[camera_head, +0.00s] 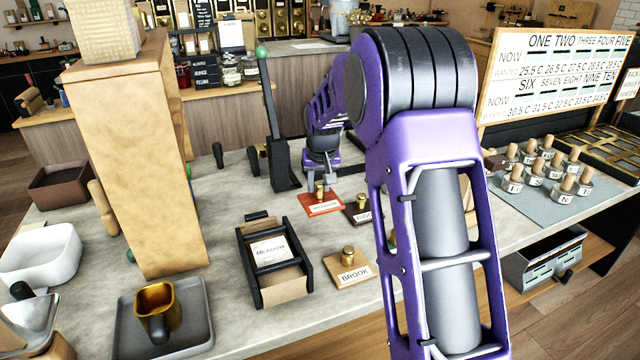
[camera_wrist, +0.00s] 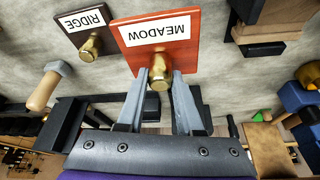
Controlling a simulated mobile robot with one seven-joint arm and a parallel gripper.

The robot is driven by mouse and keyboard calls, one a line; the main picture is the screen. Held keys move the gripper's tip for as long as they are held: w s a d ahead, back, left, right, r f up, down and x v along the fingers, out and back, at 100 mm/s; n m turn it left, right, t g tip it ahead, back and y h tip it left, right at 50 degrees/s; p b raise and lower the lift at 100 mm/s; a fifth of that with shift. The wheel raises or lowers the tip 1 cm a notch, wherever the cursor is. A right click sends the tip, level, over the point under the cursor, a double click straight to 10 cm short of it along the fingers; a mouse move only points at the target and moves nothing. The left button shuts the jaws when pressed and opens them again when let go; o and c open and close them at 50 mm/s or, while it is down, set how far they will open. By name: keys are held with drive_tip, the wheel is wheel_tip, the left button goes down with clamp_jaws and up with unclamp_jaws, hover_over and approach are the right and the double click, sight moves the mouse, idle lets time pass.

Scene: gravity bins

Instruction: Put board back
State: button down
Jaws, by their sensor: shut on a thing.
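An orange-red board (camera_head: 318,205) with a brass knob lies flat at the middle of the counter in the head view. In the wrist view the same board (camera_wrist: 187,26) carries a white label reading MEADOW, upside down. My gripper (camera_wrist: 161,80) is shut on the board's brass knob, one finger on each side; it also shows in the head view (camera_head: 321,183). I cannot tell whether the board touches the counter. A dark board labelled RIDGE (camera_wrist: 84,32) with its own knob is beside it, and a light wooden board labelled BROOK (camera_head: 352,271) lies nearer.
A black tray (camera_head: 243,262) holding a MEADOW card stands left of the BROOK board. A black lever stand (camera_head: 284,165) is just left of my gripper. A tall wooden block (camera_head: 130,160) stands further left.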

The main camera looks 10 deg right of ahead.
sight(320, 199)
drive_tip(key=shift+f+b, duration=1.95)
drive_tip(key=shift+f, duration=1.05)
drive_tip(key=shift+f, duration=0.5)
drive_tip(key=shift+c, duration=2.4)
unclamp_jaws()
drive_tip(key=p+v, duration=0.2)
drive_tip(key=v, duration=1.5)
drive_tip(key=shift+r, duration=0.25)
drive_tip(key=shift+d, duration=0.1)
